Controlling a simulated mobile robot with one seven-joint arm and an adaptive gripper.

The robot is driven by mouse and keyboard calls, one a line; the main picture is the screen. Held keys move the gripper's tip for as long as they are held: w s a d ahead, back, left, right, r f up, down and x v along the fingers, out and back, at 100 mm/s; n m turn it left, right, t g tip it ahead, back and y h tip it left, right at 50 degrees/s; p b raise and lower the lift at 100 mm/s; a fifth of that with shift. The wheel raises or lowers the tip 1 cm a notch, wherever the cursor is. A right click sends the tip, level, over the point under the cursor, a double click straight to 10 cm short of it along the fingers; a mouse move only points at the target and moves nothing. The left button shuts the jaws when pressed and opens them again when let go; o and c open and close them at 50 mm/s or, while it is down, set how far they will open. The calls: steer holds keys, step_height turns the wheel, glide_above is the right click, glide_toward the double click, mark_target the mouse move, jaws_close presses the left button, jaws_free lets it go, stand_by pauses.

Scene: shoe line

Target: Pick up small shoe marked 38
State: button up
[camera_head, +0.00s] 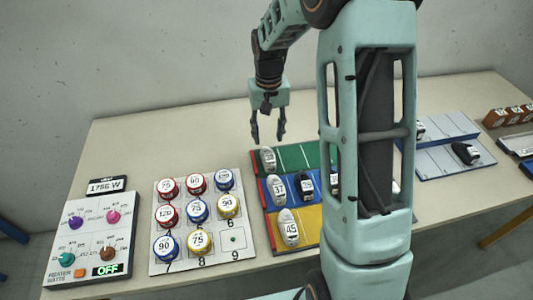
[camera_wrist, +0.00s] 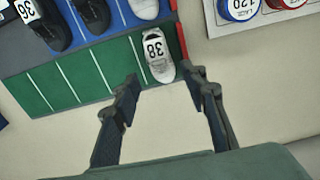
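The small shoe marked 38 (camera_wrist: 157,58) is white-grey and sits at one end of the green lane (camera_wrist: 88,78) of the shoe board, beside the red edge strip. In the head view, the same shoe (camera_head: 268,160) is at the left end of the green lane. My gripper (camera_head: 268,138) points down just behind the shoe. In the wrist view, my gripper (camera_wrist: 161,78) is open and empty, with its fingertips spread on both sides of the shoe's near end. No contact is visible.
The blue lane holds a shoe marked 37 (camera_head: 278,188) and a dark shoe (camera_head: 305,186); the yellow lane holds a shoe marked 45 (camera_head: 288,228). A board of round tins (camera_head: 240,254) stands left. My arm hides part of the shoe board. Table behind the boards is clear.

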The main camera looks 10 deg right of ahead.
mark_target(269, 154)
steer(key=f, duration=0.6)
steer(key=s+f+p, duration=0.1)
steer(key=f, duration=0.2)
steer(key=shift+d+f, duration=0.1)
steer(key=shift+f, duration=0.1)
steer(key=c, duration=0.9)
steer(key=shift+w+r, duration=0.1)
steer(key=shift+c, duration=0.2)
